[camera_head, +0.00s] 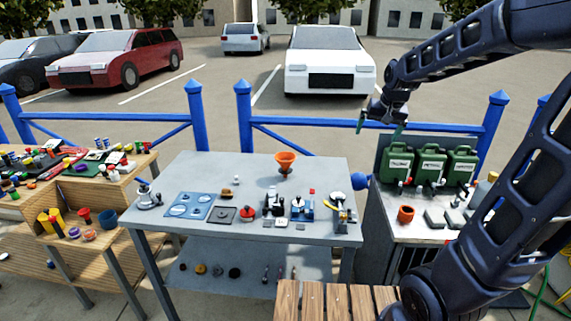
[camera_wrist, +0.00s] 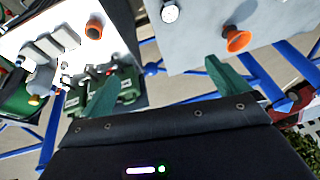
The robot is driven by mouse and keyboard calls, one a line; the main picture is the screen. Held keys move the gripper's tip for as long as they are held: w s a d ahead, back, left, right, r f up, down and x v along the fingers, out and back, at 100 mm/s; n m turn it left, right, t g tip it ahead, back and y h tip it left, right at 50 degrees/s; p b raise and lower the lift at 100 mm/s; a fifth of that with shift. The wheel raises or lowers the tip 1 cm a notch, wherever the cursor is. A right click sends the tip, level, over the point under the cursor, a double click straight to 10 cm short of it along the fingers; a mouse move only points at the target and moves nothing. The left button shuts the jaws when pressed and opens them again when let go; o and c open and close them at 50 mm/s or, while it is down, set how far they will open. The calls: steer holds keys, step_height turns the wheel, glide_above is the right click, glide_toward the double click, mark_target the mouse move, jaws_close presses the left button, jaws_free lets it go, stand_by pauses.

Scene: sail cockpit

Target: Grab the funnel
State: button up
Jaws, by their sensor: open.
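An orange funnel (camera_head: 286,160) stands near the back edge of the grey table (camera_head: 190,168), wide mouth up. It also shows in the wrist view (camera_wrist: 238,40) at the upper right, beyond the right finger. My gripper (camera_head: 381,124) is raised over the area behind the right counter, to the right of the funnel and apart from it. In the wrist view my gripper (camera_wrist: 162,85) has its two green fingers spread wide with nothing between them.
Small devices, including a blue plate (camera_head: 188,206), cover the table's front half. Green canisters (camera_head: 432,163) and an orange-red cup (camera_head: 405,214) stand on the right counter. A wooden bench (camera_head: 85,180) with jars is at left. A blue fence (camera_head: 243,115) runs behind. Table space around the funnel is clear.

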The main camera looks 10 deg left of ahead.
steer(key=w+a+f, duration=0.4)
steer(key=w+a, duration=0.3)
steer(key=w, duration=0.2)
steer(key=t+h, duration=0.1)
steer(key=t, duration=0.1)
glide_toward(285, 156)
steer(key=shift+f+n, duration=0.4)
steer(key=shift+f, duration=0.35)
steer(key=shift+x, duration=5.45)
steer(key=shift+w+d+r, duration=0.1)
steer(key=shift+r, duration=0.05)
steer(key=c, duration=0.7)
steer(key=shift+r, duration=0.1)
